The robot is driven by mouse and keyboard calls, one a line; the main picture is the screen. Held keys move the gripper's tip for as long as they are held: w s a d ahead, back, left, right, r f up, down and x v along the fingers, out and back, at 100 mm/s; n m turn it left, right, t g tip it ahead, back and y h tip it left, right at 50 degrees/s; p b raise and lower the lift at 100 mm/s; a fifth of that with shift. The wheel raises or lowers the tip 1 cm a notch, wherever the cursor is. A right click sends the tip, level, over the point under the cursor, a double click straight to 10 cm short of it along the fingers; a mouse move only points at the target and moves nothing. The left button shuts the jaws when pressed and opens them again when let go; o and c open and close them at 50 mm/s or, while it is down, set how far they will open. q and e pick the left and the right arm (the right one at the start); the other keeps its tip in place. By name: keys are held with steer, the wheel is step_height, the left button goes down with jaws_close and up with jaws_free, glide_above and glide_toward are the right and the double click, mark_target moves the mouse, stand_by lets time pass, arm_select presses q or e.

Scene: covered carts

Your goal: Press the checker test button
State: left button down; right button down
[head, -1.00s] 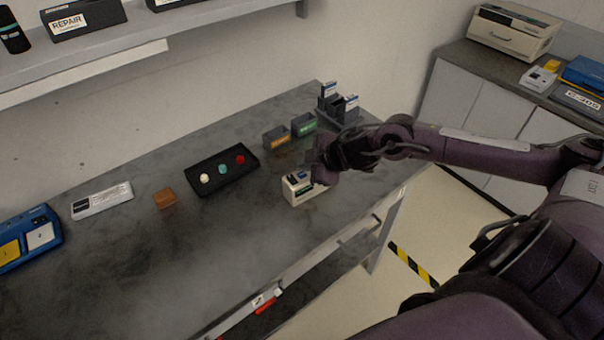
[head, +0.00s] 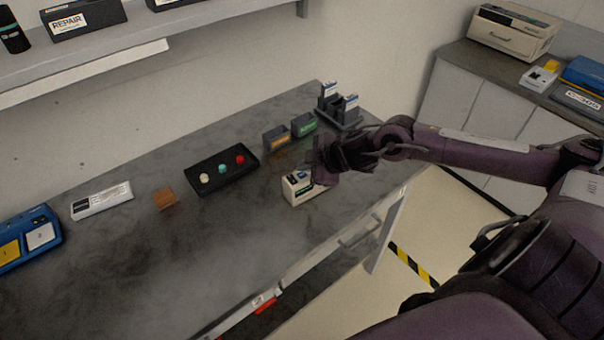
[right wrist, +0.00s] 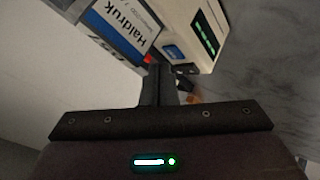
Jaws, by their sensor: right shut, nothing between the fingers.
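The checker (head: 297,188) is a small white box on the grey bench, with a dark panel and a blue part on it. My right gripper (head: 318,168) is at its upper right side and hides part of it. In the right wrist view the checker's white casing (right wrist: 190,22) shows a green-lit display and a blue patch. The right fingers (right wrist: 158,78) are shut and empty, close to the casing. A small red spot, perhaps the button, shows beside the fingertips; I cannot tell whether they touch it. A blue-and-white "Haldruk" label (right wrist: 125,30) is beside the casing. My left gripper is not in view.
A black tray (head: 222,178) with white, teal and red knobs lies left of the checker. A brown block (head: 164,197) lies farther left. The bench front is clear.

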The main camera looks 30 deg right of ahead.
steer(key=shift+f, duration=0.3)
steer(key=shift+f, duration=0.4)
stand_by(0.7)
steer(key=shift+r+p, duration=0.8)
step_height(320, 180, up, 5)
steer(key=p, duration=0.5)
stand_by(0.7)
